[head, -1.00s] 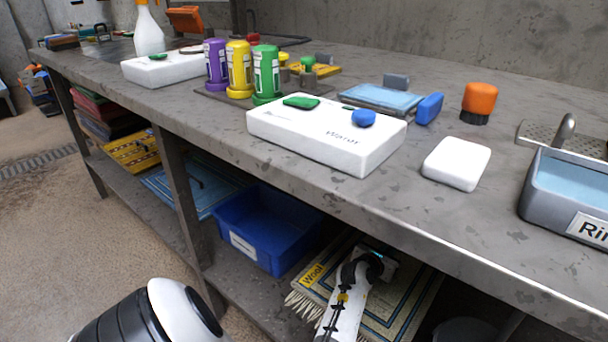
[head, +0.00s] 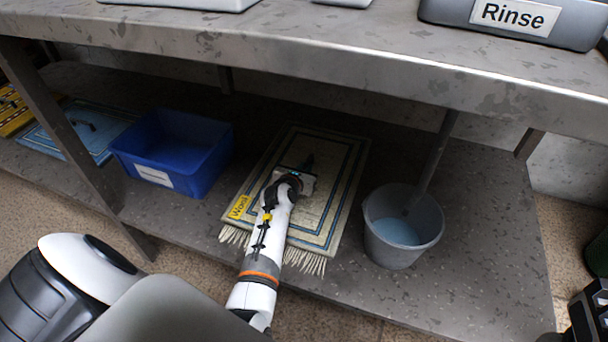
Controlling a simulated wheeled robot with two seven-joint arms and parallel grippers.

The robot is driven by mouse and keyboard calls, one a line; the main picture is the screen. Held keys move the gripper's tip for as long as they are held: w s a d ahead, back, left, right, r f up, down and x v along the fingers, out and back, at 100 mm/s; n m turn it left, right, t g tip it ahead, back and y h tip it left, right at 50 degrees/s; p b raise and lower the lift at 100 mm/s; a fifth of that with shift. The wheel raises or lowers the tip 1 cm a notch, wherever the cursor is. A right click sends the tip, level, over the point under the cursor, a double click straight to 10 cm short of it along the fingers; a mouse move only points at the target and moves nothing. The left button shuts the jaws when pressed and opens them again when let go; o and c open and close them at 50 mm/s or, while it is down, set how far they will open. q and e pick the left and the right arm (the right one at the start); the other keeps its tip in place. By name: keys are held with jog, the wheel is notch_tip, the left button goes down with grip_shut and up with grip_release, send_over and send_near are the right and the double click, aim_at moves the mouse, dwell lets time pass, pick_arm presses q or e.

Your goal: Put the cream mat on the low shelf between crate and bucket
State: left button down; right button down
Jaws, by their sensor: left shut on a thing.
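The cream mat (head: 329,207) has dark blue border lines, fringe at its near end and a yellow "Wool" tag. It is at the low shelf (head: 480,210), between the blue crate (head: 172,150) on its left and the grey bucket (head: 403,228) on its right, apart from both. My left gripper (head: 300,180) is over the middle of the mat and shut on it; the fingertips are partly hidden by the wrist. I cannot tell whether the mat rests fully on the shelf or is slightly above it.
The bench top (head: 330,50) overhangs the shelf. A blue mat (head: 75,130) lies farther left. The shelf is bare right of the bucket.

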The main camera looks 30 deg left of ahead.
pick_arm(q)
jog(key=shift+r, duration=0.1)
jog(key=c, duration=1.8)
grip_release()
jog(key=shift+f, duration=0.25)
jog(key=shift+c, duration=0.2)
jog(key=o, duration=0.4)
jog(key=shift+o, duration=0.2)
jog(key=shift+r, duration=0.1)
